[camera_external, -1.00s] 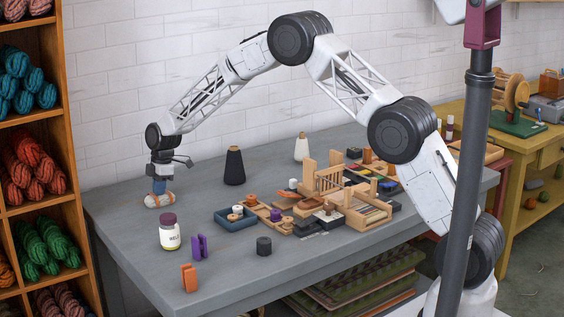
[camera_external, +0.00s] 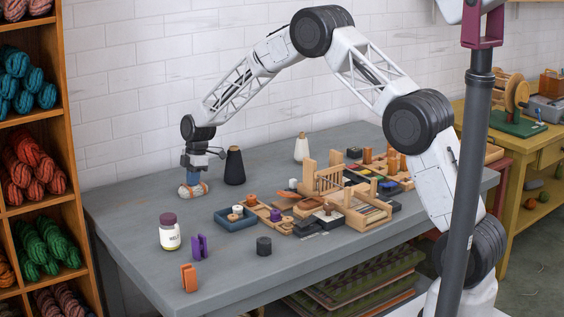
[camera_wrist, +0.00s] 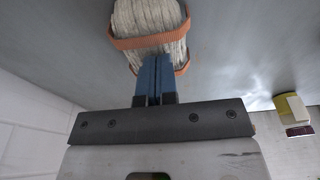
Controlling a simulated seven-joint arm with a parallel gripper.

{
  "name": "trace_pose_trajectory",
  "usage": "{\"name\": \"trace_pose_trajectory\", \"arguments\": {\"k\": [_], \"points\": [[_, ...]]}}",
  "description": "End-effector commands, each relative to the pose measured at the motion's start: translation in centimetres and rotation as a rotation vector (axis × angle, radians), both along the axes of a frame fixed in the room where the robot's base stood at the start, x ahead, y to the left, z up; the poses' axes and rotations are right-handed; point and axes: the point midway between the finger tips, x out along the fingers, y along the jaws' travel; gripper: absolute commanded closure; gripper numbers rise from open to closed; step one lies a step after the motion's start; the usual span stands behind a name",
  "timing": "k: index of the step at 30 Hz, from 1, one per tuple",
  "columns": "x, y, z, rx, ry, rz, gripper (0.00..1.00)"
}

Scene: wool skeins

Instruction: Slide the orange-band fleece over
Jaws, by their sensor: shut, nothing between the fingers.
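The orange-band fleece (camera_external: 187,191) is a pale, greyish roll lying on the grey table at the far left, near the back edge. In the wrist view the fleece (camera_wrist: 148,17) shows its woolly strands and two orange bands. My gripper (camera_external: 192,183) is low over the table, against the fleece and partly hiding it. In the wrist view the blue fingers of my gripper (camera_wrist: 156,60) are shut together, with nothing between them. The fingertips meet the near side of the fleece; exact contact is hard to tell.
A black cone (camera_external: 235,166) stands close to the right of my gripper. A jar with a purple lid (camera_external: 169,232) stands in front. A blue tray (camera_external: 235,220) and a wooden loom (camera_external: 330,182) lie further right. The left table area is mostly clear.

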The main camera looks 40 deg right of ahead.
Motion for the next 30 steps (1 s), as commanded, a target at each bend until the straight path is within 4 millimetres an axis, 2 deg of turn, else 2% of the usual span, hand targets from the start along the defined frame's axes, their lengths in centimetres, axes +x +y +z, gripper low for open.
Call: {"name": "trace_pose_trajectory", "arguments": {"k": [1, 2, 10, 23, 30], "points": [[-0.7, -0.5, -1.8, -0.007, 0.024, -0.002, 1.0], [-0.7, -0.5, -1.8, -0.007, 0.024, -0.002, 1.0], [-0.6, -0.4, -0.3, -0.006, 0.021, -0.002, 1.0], [-0.3, -0.2, 1.0, -0.002, 0.009, 0.0, 1.0], [-0.3, -0.6, 3.1, -0.002, 0.009, -0.001, 1.0]]}}
